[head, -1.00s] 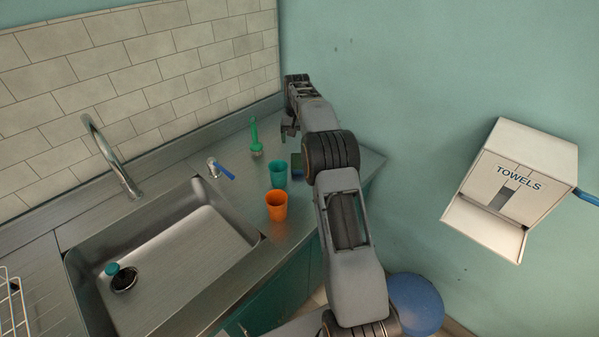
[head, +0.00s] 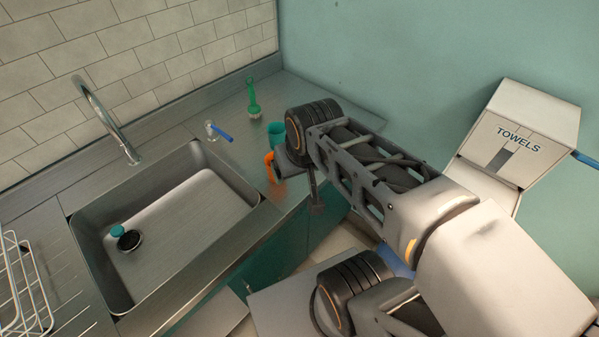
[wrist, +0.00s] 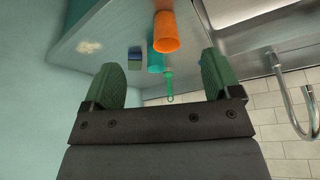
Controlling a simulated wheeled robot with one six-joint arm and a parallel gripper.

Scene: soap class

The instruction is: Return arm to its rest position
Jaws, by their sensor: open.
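My gripper (wrist: 162,82) is open and empty in the wrist view, with its two green finger pads well apart. The gripper end is mostly hidden behind my own arm links there. The orange cup (head: 270,165) is partly covered by the arm in the head view and shows whole in the wrist view (wrist: 165,32). The teal cup (head: 275,133) stands behind it. Nothing is between the fingers.
A sponge (wrist: 135,56) shows in the wrist view. The sink (head: 175,222) holds a teal-topped scrubber (head: 126,238). A faucet (head: 108,122), wire rack (head: 22,285) and towel dispenser (head: 517,143) are around.

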